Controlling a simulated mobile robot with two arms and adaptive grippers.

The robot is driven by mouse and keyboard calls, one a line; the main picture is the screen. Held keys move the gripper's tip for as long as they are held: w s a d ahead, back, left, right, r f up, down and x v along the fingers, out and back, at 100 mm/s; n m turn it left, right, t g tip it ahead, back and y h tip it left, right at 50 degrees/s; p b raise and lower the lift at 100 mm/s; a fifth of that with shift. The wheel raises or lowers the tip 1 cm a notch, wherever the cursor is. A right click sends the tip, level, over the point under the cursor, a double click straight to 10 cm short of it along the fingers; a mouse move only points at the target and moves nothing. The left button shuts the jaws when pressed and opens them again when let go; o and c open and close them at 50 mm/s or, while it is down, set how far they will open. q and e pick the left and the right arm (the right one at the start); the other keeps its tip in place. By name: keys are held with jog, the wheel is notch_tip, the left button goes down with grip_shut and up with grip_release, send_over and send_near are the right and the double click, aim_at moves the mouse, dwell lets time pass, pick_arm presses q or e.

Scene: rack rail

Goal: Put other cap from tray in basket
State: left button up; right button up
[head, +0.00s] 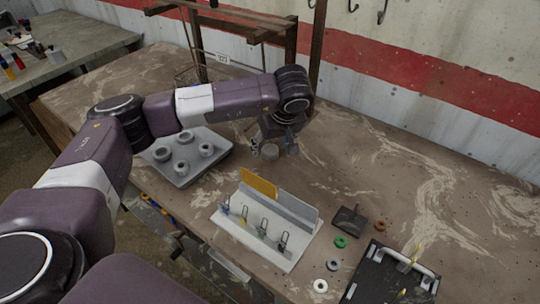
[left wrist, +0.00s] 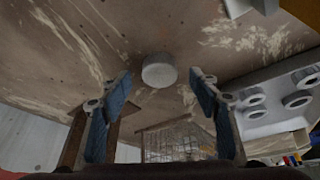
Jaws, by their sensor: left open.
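My left gripper (head: 273,147) is open over the table beyond the white rack. A pale grey round cap (head: 270,153) shows between its fingertips; the left wrist view shows the same cap (left wrist: 158,70) between the parted blue-grey fingers (left wrist: 161,82), with gaps on both sides. The cap appears to rest on the table. A grey tray (head: 187,180) with several raised round ring-like pieces stands left of the gripper; it also shows in the left wrist view (left wrist: 270,128). A wire basket (left wrist: 170,145) is partly visible there; my arm hides much of it in the head view. My right gripper is not in view.
A white rack (head: 262,252) with several clips and a yellow card (head: 259,184) stands at front centre. Small rings, a dark block (head: 348,220) and a black handled tray (head: 385,277) lie to its right. A wooden frame (head: 318,40) rises behind.

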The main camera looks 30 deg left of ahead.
pick_arm(q)
jog(key=shift+b+x, duration=0.3)
jog(key=shift+x, duration=0.75)
jog(key=shift+r, duration=0.1)
jog(key=shift+c, duration=0.8)
jog(key=c, duration=1.1)
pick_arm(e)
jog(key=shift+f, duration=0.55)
